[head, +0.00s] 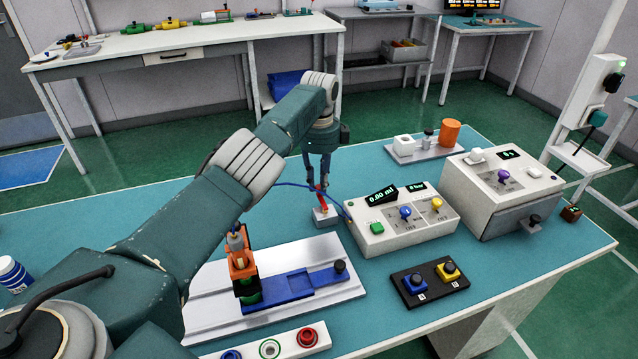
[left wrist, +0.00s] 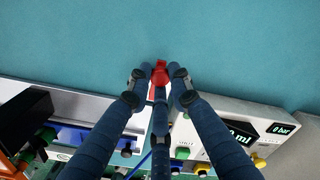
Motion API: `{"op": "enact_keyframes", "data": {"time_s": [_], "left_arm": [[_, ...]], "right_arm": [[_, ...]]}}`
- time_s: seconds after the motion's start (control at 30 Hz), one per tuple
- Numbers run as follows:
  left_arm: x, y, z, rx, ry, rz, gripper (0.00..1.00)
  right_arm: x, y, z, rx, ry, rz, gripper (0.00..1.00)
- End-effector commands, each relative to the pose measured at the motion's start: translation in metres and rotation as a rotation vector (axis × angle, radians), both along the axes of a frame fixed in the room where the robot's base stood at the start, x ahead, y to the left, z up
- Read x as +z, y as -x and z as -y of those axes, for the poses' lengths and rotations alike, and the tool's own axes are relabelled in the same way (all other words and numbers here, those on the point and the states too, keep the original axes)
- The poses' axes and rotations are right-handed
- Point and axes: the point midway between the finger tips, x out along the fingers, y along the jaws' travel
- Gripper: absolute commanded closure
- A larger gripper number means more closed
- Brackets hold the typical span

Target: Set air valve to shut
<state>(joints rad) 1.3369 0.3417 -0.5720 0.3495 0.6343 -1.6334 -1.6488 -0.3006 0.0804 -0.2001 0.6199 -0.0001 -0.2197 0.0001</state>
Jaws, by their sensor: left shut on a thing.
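The air valve is a small grey block (head: 326,216) with a red lever (head: 321,195), on the teal table left of the white control box (head: 400,218). My left gripper (head: 318,182) comes down on it from above, shut on the red lever. A thin blue hose (head: 285,184) runs beside the valve. My right gripper is not in view.
The control box has a display, a blue knob (head: 405,212) and a yellow knob (head: 437,203). A metal fixture plate (head: 210,285) with a blue slide stands in front. A black two-button panel (head: 430,283) and a larger white machine (head: 500,195) stand to the right.

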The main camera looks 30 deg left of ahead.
Motion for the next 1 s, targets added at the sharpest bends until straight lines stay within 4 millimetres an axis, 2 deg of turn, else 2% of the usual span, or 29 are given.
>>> {"op": "enact_keyframes", "data": {"time_s": [0.13,0.17,0.23,0.27,0.53,0.67,0.77,1.0], "left_arm": [[0.003,-0.002,0.0,-0.001,-0.001,0.008,1.0],[0.003,-0.002,0.0,-0.001,-0.001,0.008,0.79],[0.002,-0.002,0.0,-0.001,-0.001,0.008,0.65],[0.002,-0.002,0.0,-0.001,0.0,0.007,0.61],[0.002,-0.001,0.0,0.0,0.0,0.004,0.61],[0.01,-0.002,0.0,0.0,0.0,0.006,0.61],[0.027,-0.002,0.0,0.0,0.0,0.008,0.61],[0.079,-0.002,0.001,0.0,0.0,0.009,0.61]], "right_arm": [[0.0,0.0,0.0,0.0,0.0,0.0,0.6],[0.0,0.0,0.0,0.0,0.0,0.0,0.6],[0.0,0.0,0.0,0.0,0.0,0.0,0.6],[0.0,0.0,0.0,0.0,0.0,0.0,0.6],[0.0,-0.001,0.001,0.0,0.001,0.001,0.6],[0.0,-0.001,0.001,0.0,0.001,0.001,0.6],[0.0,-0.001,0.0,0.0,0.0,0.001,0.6],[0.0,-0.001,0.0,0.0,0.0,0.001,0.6]]}}
